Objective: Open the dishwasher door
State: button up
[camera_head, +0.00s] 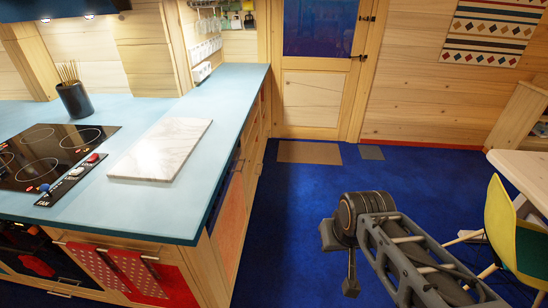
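No dishwasher door can be told for certain. The long side of the counter, facing the blue floor, is seen at a steep angle and has a dark panel (233,161) and a red panel (230,218) in wooden frames. Either could be an appliance front, but I cannot tell. My arm reaches in from the lower right, over the floor to the right of the counter. A small dark part at its far end seems to be my gripper (350,277). It is apart from the counter, its fingers are not clear, and nothing shows held in it.
The blue-topped counter (165,210) bears a white marble board (160,149), a black cooktop (50,150) and a dark pot (74,100). Blue floor (290,220) lies clear between counter and arm. A yellow-green chair (513,235) and a table (525,168) stand at the right.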

aim_at(226, 231)
jog(key=z, duration=0.35)
jog(key=i, duration=0.75)
jog(key=u, duration=0.6)
jog(key=i, duration=0.7)
jog(key=u, duration=0.65)
